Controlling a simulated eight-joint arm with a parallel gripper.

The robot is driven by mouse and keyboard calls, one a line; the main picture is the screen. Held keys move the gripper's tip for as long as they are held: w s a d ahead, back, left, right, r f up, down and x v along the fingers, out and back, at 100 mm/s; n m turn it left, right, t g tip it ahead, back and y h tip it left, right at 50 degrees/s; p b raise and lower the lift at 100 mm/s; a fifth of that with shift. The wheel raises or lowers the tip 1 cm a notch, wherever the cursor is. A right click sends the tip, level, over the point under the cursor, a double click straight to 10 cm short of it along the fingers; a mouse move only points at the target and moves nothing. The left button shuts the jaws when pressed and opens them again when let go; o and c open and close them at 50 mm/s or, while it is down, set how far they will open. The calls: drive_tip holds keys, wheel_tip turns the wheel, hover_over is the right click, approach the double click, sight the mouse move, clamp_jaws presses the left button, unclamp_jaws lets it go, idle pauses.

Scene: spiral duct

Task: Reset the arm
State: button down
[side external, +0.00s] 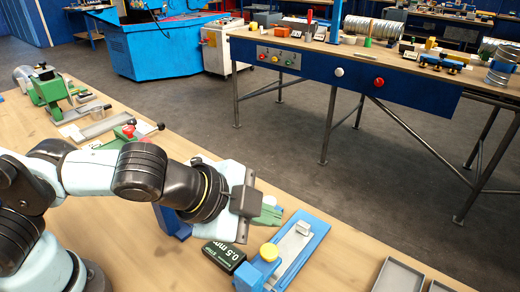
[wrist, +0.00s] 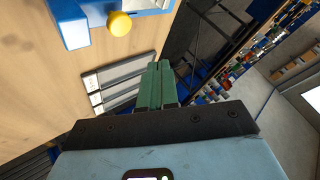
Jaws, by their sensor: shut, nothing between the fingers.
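My gripper (side external: 268,214) is held above the near wooden workbench (side external: 120,222), towards its right side. Its green fingers are together with nothing between them; the closed fingers also show in the wrist view (wrist: 157,85). My arm reaches in from the left of the side view. A blue fixture with a yellow knob (side external: 268,252) stands on the bench just below and to the right of the gripper, apart from it. The same yellow knob shows at the top of the wrist view (wrist: 120,23).
A dark green box marked 0.5 mm (side external: 224,254) lies under the gripper. Grey trays (side external: 400,276) stand at the bench's right front. A green vise-like tool (side external: 50,92) and other tools stand at the left. A second bench (side external: 345,70) stands across the grey floor.

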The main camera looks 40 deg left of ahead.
idle(0.3)
drive_tip(key=a+n+y, duration=0.1)
drive_tip(key=a+n, duration=0.3)
drive_tip(key=a, duration=0.3)
drive_tip(key=a+n+g+y, duration=0.1)
drive_tip(key=a+n, duration=0.4)
drive_tip(key=a, duration=0.3)
drive_tip(key=w+a+f+n+y, duration=0.1)
drive_tip(key=a+n, duration=0.3)
drive_tip(key=a, duration=0.3)
drive_tip(key=shift+w+a+f+n+y, duration=0.1)
drive_tip(key=shift+a+n+y, duration=0.3)
